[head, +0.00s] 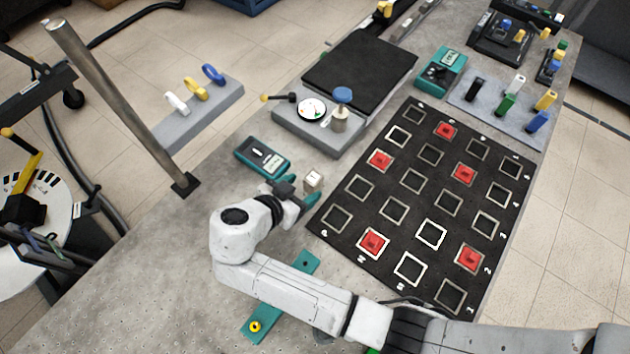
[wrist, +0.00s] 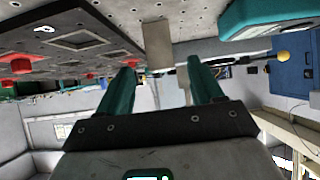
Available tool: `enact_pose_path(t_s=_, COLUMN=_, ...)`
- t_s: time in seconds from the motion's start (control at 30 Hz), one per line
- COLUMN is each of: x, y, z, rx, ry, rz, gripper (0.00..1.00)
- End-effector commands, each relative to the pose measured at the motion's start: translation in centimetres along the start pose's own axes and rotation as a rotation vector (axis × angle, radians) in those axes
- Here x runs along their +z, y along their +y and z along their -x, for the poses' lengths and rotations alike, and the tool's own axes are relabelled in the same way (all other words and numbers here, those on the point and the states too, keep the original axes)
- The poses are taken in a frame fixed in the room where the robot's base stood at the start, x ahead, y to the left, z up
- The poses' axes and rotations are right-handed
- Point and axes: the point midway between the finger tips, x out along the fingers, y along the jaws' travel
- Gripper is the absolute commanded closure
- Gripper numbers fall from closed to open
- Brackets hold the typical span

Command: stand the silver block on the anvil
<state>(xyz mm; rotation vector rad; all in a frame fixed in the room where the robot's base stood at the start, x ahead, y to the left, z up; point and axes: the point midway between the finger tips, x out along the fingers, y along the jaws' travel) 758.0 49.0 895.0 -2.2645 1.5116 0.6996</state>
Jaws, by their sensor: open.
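The silver block (head: 313,179) is a small pale metal block standing on the table just beyond my gripper. My gripper (head: 299,192) has teal fingers and is open and low over the table. In the wrist view the block (wrist: 158,44) shows ahead of the gap between the open fingertips (wrist: 161,68), and that picture looks upside down. I cannot tell whether a finger touches it. A grey gauge stand (head: 343,149) with a white dial and a blue-topped metal post (head: 339,118) stands behind the block. I cannot tell for certain which part is the anvil.
A black mat (head: 413,215) with square frames and several red pieces lies to the right. A teal meter (head: 263,157) lies left of the block. A black plate (head: 360,70) lies farther back. A teal strip (head: 265,321) lies near my arm. Bare table shows at left.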

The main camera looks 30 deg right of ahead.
Motion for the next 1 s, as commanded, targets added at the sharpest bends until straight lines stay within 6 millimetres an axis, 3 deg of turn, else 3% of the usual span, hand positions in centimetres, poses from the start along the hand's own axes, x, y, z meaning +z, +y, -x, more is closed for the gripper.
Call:
enact_pose_path(t_s=0.17, x=-0.1, y=0.0, z=-1.3, rx=0.002, ry=0.000, rz=0.000, gripper=0.34)
enact_pose_path(t_s=0.5, x=-0.3, y=-0.1, z=-5.6, rx=0.003, ry=0.000, rz=0.001, gripper=0.34)
enact_pose_path(t_s=0.8, x=-0.5, y=-0.1, z=-6.0, rx=0.001, ry=0.000, rz=0.000, gripper=0.34)
enact_pose_path(t_s=1.0, x=-0.4, y=-0.1, z=-6.0, rx=0.001, ry=0.000, rz=0.001, gripper=0.52)
